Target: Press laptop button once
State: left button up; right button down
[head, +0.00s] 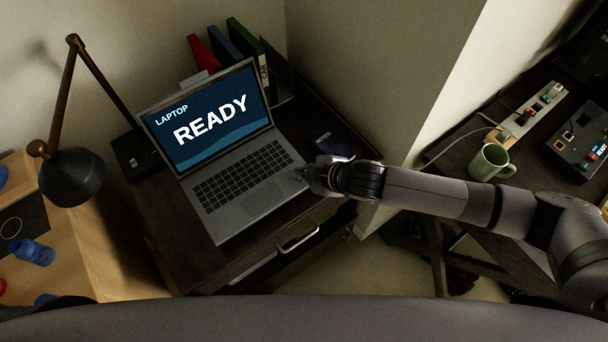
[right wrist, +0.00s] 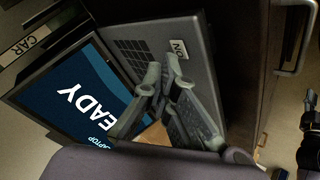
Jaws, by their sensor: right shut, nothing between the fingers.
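The open laptop (head: 262,205) stands on a dark desk, its screen (head: 208,118) lit blue with "LAPTOP READY". My right gripper (head: 299,172) is at the right edge of the keyboard deck, shut and empty. In the right wrist view its fingertips (right wrist: 167,80) are just short of the label. I cannot tell whether they touch the deck. No button is clearly visible; the gripper may cover it. My left gripper is not in view.
Binders (head: 228,55) stand behind the laptop, and a desk lamp (head: 72,175) stands to its left. A dark phone-like object (head: 328,142) lies behind my right gripper. A green mug (head: 489,162) and a power strip (head: 533,112) are on the right-hand table.

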jog(key=shift+f, duration=0.55)
dwell(0.6)
jog(key=shift+s+d+f+b, duration=0.2)
jog(key=shift+s+f+b, duration=0.1)
jog(key=shift+f, duration=0.3)
dwell(0.4)
jog(key=shift+w+a+r+p, duration=0.1)
jog(key=shift+w+r+p, duration=0.15)
jog(key=shift+r+p, duration=0.65)
jog(key=shift+r, duration=0.15)
jog(key=shift+w+r, duration=0.1)
jog(key=shift+r+p, duration=0.15)
jog(key=shift+p, duration=0.2)
notch_tip(320, 180, up, 5)
jog(key=p, duration=0.5)
